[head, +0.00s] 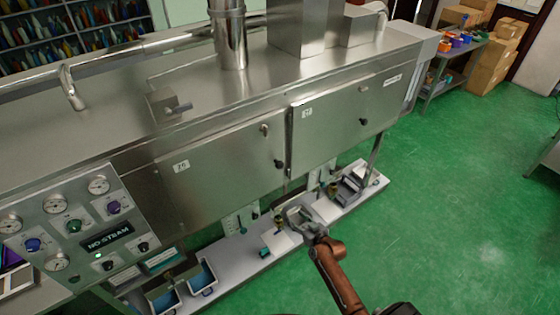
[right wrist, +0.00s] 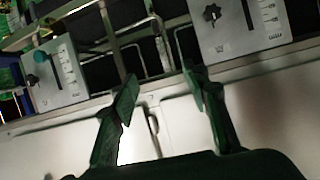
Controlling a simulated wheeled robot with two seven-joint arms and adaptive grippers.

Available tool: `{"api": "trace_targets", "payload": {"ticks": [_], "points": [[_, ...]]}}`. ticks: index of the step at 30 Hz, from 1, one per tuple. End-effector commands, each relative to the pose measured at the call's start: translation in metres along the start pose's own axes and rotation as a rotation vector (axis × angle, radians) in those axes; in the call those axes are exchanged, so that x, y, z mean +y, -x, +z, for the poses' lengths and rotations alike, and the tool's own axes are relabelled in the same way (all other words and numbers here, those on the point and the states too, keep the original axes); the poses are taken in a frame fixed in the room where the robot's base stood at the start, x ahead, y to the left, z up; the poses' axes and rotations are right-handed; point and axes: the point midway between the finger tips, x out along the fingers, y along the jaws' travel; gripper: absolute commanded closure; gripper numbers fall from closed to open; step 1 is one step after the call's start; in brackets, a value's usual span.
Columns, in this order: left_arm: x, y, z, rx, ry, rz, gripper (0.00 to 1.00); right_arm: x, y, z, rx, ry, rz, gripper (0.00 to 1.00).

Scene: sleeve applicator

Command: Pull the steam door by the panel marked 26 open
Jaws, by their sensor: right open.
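The steam door (head: 222,172) is the left of two flat steel doors on the machine's front. Its small white label (head: 181,166) seems to read 26. The door looks closed. A black knob (head: 279,164) sits near its right edge, with a small metal fitting (head: 264,130) above it. My right gripper (head: 302,217) is below the doors, over the white lower ledge, below and to the right of that knob and apart from it. In the right wrist view its two fingers (right wrist: 160,84) are spread, with nothing between them. My left gripper is not in view.
A second steel door (head: 335,122) with its own black knob (head: 363,122) is to the right. The white ledge (head: 248,268) carries small gauge plates and fittings. A control panel (head: 80,225) with dials stands at left. The green floor (head: 440,210) in front is clear.

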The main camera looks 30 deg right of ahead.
Motion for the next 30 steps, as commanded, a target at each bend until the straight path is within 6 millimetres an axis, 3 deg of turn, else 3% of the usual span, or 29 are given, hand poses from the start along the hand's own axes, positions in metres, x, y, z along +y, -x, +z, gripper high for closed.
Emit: {"api": "trace_targets", "payload": {"ticks": [1,3,6,9,14,24,30], "points": [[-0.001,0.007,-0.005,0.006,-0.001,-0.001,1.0,0.0,0.003,-0.06,0.083,0.009,-0.013,0.58],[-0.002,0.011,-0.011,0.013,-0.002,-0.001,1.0,-0.003,0.008,-0.12,0.174,0.018,-0.03,0.58],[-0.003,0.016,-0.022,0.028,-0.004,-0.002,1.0,-0.007,0.02,-0.184,0.272,0.033,-0.05,0.58],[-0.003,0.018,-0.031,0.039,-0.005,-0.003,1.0,-0.01,0.029,-0.222,0.332,0.045,-0.062,0.58],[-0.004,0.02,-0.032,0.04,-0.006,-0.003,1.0,-0.013,0.028,-0.244,0.364,0.05,-0.07,0.58],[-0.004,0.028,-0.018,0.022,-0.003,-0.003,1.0,-0.016,-0.02,-0.261,0.363,0.049,-0.069,0.58],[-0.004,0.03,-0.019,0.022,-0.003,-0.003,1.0,-0.017,-0.036,-0.266,0.362,0.049,-0.069,0.58]]}}
